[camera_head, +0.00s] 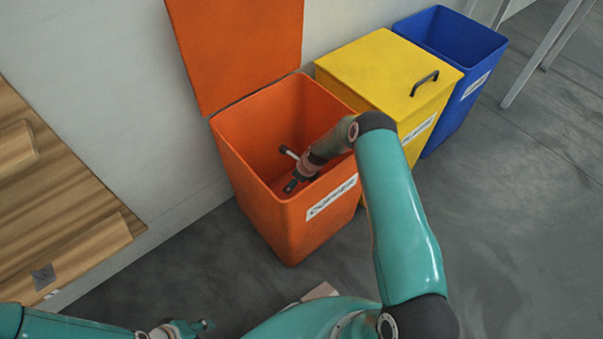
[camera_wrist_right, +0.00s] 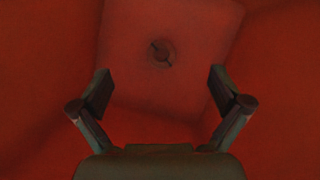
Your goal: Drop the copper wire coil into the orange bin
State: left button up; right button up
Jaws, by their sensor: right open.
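The orange bin (camera_head: 270,222) stands against the wall with its lid (camera_head: 240,50) up and a white label on its front. My right gripper (camera_head: 289,168) reaches down inside the bin. In the right wrist view my right gripper (camera_wrist_right: 159,73) is open, with nothing between its fingers. Beyond the fingertips, a small dark round thing (camera_wrist_right: 160,53) lies on the bin's floor, apart from the fingers. It looks like the copper wire coil, though the view is dim. The head view does not show it. My left gripper (camera_head: 188,328) is low at the bottom edge, small and partly hidden.
A closed yellow bin (camera_head: 375,70) with a black handle stands right of the orange bin. An open blue bin (camera_head: 455,45) is beyond it. A wooden pallet-like thing (camera_head: 55,200) is at the left. Grey floor (camera_head: 510,220) is clear at the right.

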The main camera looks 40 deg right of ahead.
jog(key=v, duration=1.1)
jog(key=shift+s+r, duration=0.2)
jog(key=shift+r, duration=0.1)
notch_tip(320, 180, up, 30)
jog(key=p, duration=3.2)
